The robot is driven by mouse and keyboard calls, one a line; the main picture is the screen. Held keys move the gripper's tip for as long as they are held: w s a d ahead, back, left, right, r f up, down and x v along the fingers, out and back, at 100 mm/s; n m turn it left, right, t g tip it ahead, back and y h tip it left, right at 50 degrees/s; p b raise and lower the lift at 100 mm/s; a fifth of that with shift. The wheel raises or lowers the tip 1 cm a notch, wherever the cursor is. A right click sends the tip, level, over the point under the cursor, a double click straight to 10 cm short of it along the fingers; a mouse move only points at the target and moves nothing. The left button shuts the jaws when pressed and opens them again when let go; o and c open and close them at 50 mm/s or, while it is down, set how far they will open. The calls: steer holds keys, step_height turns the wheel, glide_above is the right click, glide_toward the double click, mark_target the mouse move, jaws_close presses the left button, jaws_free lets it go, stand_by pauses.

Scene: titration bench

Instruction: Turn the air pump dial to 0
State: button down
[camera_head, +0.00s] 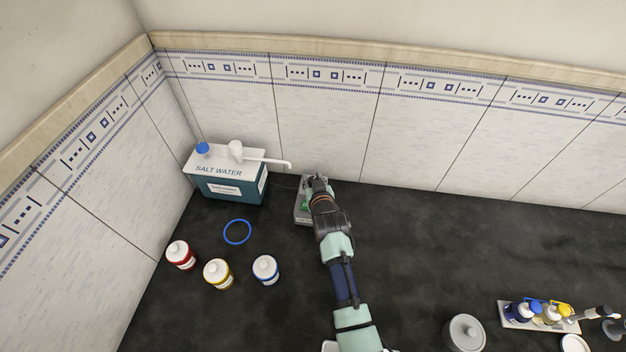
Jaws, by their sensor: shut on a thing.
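A small grey box, which looks like the air pump (301,212), stands on the dark bench near the back wall, right of the salt water container. A green patch shows on its top. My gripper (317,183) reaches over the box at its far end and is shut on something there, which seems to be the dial. The dial itself is hidden by my gripper and wrist, and its setting cannot be read.
The salt water container (229,187) with its spout stands left of the box. A blue ring (237,232) and red (181,256), yellow (218,274) and blue-labelled (265,270) bottles are at left. A grey round lidded thing (464,333) and a bottle tray (512,322) are at right.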

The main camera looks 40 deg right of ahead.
steer(key=n+y+b, duration=0.1)
steer(key=n+t+y+b, duration=0.1)
steer(key=shift+d+f+b, duration=0.15)
steer(key=shift+f+b, duration=0.2)
steer(key=n+y+b, duration=0.1)
steer(key=b, duration=0.1)
steer(key=n+y+b, duration=0.1)
steer(key=b, duration=0.1)
steer(key=n+t+y+b, duration=0.1)
steer(key=b, duration=0.1)
steer(key=shift+f+y, duration=0.25)
steer(key=shift+y, duration=0.05)
steer(key=n+g+y+b, duration=0.1)
steer(key=n+y+b, duration=0.4)
steer(key=b, duration=0.6)
steer(key=shift+n+y+b, duration=0.3)
steer(key=shift+y+b, duration=0.1)
steer(key=shift+y, duration=0.2)
steer(key=n+y+b, duration=0.1)
steer(key=b, duration=0.1)
steer(key=n+g+y+b, duration=0.1)
steer(key=b, duration=0.2)
steer(key=shift+r+y, duration=0.3)
steer(key=shift+r, duration=0.05)
steer(key=shift+n+g+y+b, duration=0.5)
steer(key=shift+n+g+b, duration=0.15)
steer(key=shift+b, duration=0.6)
steer(key=c, duration=0.8)
jaws_free()
steer(key=shift+r, duration=0.15)
